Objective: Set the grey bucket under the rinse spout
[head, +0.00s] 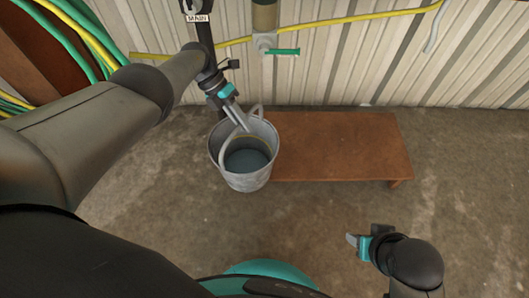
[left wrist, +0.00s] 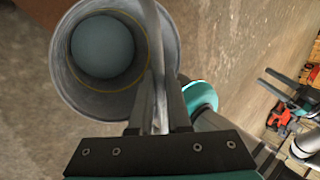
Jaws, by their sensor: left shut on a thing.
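The grey bucket (head: 243,178) is a round metal pail with a blue-grey round surface inside. It is at the left end of the low brown bench, partly in front of it. I cannot tell whether it hangs or rests. My left gripper (head: 240,122) is shut on its raised handle. In the left wrist view the fingers (left wrist: 159,98) close around the handle bar, with the bucket (left wrist: 166,35) beyond. A pipe outlet with a teal lever (head: 284,51) is on the wall above and behind the bucket. My right gripper (head: 358,243) is low at right, apart from everything; its opening is unclear.
The low brown bench (head: 340,145) runs right from the bucket along the corrugated wall (head: 350,70). A yellow hose (head: 350,20) crosses the wall. A black post with a MAIN sign (head: 198,18) stands behind my left arm. Concrete floor in front is clear.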

